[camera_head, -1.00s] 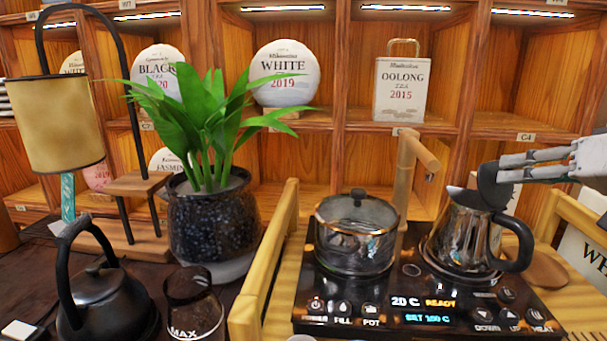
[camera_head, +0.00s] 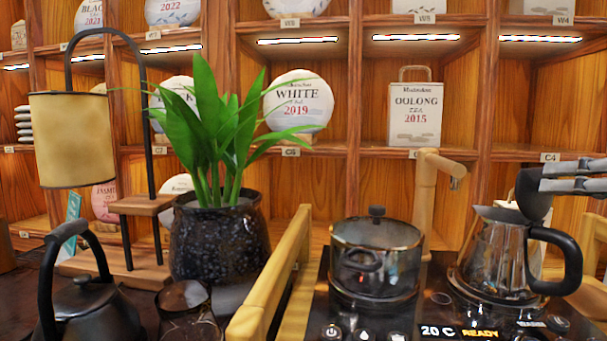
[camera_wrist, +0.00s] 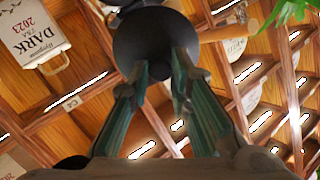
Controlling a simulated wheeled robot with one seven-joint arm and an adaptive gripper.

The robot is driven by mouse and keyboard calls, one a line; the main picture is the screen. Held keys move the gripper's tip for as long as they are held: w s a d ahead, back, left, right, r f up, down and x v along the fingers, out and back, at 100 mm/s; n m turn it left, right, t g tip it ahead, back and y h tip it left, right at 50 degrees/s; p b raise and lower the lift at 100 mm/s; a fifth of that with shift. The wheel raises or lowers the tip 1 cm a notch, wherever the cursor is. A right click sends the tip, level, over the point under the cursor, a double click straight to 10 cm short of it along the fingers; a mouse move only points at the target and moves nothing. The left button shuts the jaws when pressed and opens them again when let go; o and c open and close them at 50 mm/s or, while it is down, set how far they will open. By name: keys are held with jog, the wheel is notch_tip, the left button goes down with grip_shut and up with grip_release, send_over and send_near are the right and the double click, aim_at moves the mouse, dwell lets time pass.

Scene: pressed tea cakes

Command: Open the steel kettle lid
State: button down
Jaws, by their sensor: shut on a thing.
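The steel kettle (camera_head: 495,255) stands upright at the right of the head view, on the black cooktop, with its spout to the left and its black handle (camera_head: 572,262) to the right. Its dark lid (camera_head: 533,193) is raised and tilted on edge above the handle side of the rim. I cannot tell if the lid's lower edge still touches the kettle. My gripper (camera_head: 547,180) comes in from the right, its fingers shut on the lid. In the wrist view the lid (camera_wrist: 150,42) is a dark round shape at the fingertips (camera_wrist: 165,72), which hide its knob.
A glass pot (camera_head: 375,260) stands left of the kettle on the cooktop (camera_head: 440,300). A bamboo spout (camera_head: 427,190) rises between them. A wooden rail (camera_head: 275,285), potted plant (camera_head: 220,240) and black kettle (camera_head: 85,310) are further left. Shelves with tea cakes stand behind.

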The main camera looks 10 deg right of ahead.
jog(key=c, duration=1.5)
grip_release()
jog(key=shift+o, duration=0.2)
jog(key=shift+s, duration=0.1)
jog(key=v, duration=1.2)
jog(key=shift+a, duration=0.1)
